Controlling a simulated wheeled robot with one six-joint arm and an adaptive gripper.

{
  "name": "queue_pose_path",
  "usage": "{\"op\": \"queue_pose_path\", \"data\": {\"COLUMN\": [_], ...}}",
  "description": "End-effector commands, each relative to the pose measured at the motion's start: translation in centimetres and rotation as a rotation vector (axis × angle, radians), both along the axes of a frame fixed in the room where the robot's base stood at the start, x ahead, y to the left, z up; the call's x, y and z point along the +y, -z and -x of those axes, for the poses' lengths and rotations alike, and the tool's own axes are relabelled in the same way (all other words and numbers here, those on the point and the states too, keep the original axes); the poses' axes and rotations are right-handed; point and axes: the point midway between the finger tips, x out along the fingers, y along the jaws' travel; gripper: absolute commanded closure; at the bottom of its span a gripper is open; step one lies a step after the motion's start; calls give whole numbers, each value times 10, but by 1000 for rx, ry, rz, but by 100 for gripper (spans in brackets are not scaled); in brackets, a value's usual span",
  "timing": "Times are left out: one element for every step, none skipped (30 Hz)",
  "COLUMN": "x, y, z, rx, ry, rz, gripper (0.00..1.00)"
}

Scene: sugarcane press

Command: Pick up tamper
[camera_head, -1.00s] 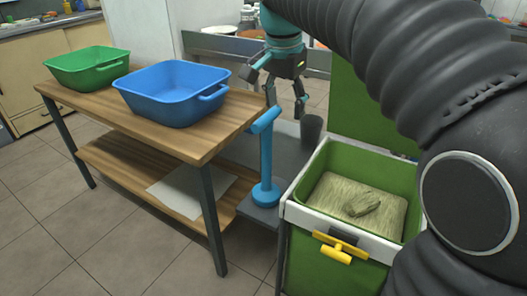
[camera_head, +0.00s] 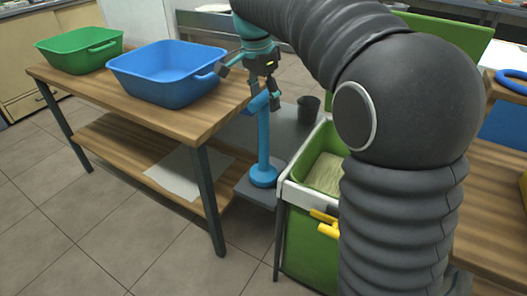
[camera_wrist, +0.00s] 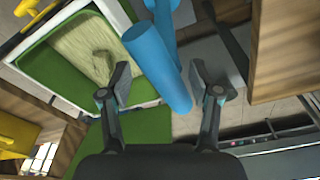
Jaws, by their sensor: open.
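The blue tamper (camera_head: 263,140) stands upright on a low grey shelf, with a round base at the bottom and a crossbar handle at the top. In the head view my gripper (camera_head: 250,86) is open around the height of the handle and partly hides it. In the wrist view the blue crossbar (camera_wrist: 158,68) runs diagonally between the two spread fingers of my gripper (camera_wrist: 160,76). Whether the fingers touch it cannot be told.
The green press box (camera_head: 310,235) with pale fibre and a yellow handle stands just right of the tamper. A dark cup (camera_head: 308,107) stands behind. A wooden table (camera_head: 185,125) with a blue bin (camera_head: 165,75) and a green bin (camera_head: 78,52) is on the left.

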Motion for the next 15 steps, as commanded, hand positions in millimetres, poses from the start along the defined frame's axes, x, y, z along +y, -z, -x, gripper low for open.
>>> {"op": "queue_pose_path", "data": {"x": [0, 0, 0, 0, 0, 0, 0, 1, 1, 1, 0, -1, -1, -1, -2], "y": [2, 4, 6, 9, 12, 18, 22, 27, 32, 36, 40, 45, 47, 50, 52], "z": [0, 0, -1, -1, -2, -3, -4, -5, -6, -7, -7, -7, -7, -8, -8], "rx": [0, 1, 1, 1, 1, 2, 2, 2, 3, 2, 1, 2, 2, 1, -1], "ry": [0, 0, 0, 0, 0, -1, -1, -1, -1, 0, 0, 0, 0, 0, 0], "rz": [0, 1, 1, 1, 1, 0, 0, 0, 1, 1, 1, 1, 1, 1, -1], "gripper": [37, 37, 37, 37, 37, 37, 37, 37, 37, 37, 37, 37, 37, 37, 37]}}
